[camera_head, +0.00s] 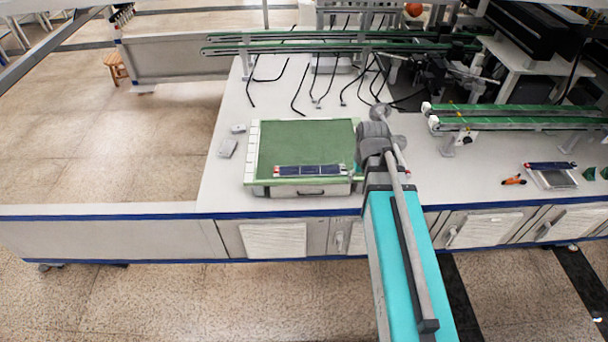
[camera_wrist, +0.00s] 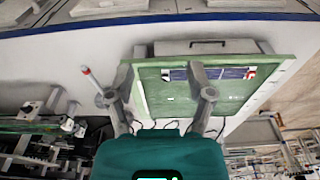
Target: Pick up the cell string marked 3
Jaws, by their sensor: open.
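A dark blue cell string (camera_head: 310,170) with a red end lies on the green-topped board (camera_head: 300,135), close to its front edge. In the wrist view the string (camera_wrist: 232,73) lies across the board (camera_wrist: 155,98), partly hidden by a finger. My gripper (camera_wrist: 161,75) is open and empty, with its fingers apart over the board; one end of the string shows between them. In the head view my arm hides most of the gripper, at the board's right side. Another blue and red strip (camera_head: 550,165) lies on a small stand at the right. No number is readable.
Small grey blocks (camera_head: 228,148) lie left of the board. An orange tool (camera_head: 514,180) lies on the right of the white bench (camera_head: 225,185). Dark cables and green conveyor rails (camera_head: 300,47) stand behind. A red-tipped white stick (camera_wrist: 92,78) shows beside a finger.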

